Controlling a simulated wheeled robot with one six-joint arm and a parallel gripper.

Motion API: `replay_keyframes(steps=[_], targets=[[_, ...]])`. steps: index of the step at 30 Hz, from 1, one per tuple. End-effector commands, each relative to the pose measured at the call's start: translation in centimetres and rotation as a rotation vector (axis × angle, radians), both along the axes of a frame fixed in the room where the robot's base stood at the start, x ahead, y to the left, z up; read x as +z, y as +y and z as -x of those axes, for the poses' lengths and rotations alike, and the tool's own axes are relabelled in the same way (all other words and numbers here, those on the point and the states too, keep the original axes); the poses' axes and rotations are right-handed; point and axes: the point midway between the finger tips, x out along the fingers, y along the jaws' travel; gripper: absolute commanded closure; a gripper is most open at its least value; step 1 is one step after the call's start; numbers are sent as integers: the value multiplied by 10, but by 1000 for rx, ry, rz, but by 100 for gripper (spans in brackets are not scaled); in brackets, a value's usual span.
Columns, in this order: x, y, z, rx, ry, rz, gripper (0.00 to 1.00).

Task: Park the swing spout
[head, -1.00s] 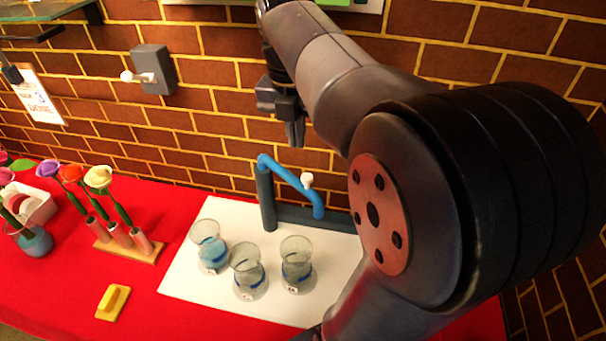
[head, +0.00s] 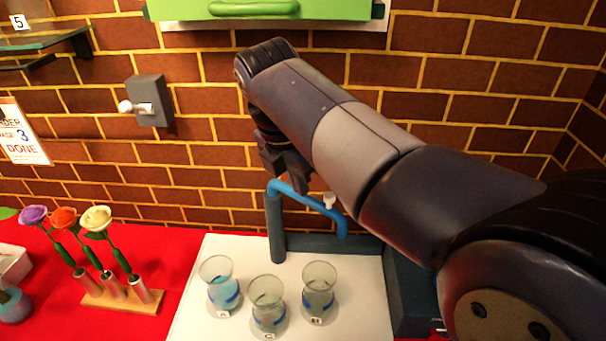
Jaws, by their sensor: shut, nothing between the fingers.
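The blue swing spout (head: 308,202) rises from a dark post (head: 275,228) at the back of the white board. It slopes right and bends down at its end, with a small white knob (head: 329,200) on it. The spout's end is behind and right of the glass vases, not over them. My gripper (head: 298,188) is shut and empty, pointing down just above and behind the upper part of the spout. I cannot tell whether it touches the spout. My arm hides part of the gripper.
Three glass vases stand on the white board: left (head: 220,285), middle (head: 268,305) and right (head: 318,292). The left one holds blue water. A wooden rack (head: 125,298) with flowers stands left. A wall switch (head: 150,102) and green box (head: 262,10) are on the brick wall.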

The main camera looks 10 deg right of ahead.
Motion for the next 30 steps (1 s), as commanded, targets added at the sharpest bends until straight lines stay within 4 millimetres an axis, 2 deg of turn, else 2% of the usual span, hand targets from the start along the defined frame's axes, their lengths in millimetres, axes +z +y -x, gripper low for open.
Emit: replay_keyframes(steps=[1,8,13,18,30], targets=[[-13,-3,0,-2,6,1,100],[-61,-13,-6,-2,4,0,100],[-61,-34,-18,-5,1,0,100],[-64,-45,-24,-1,1,-1,100],[-64,-47,-26,1,1,-1,100]])
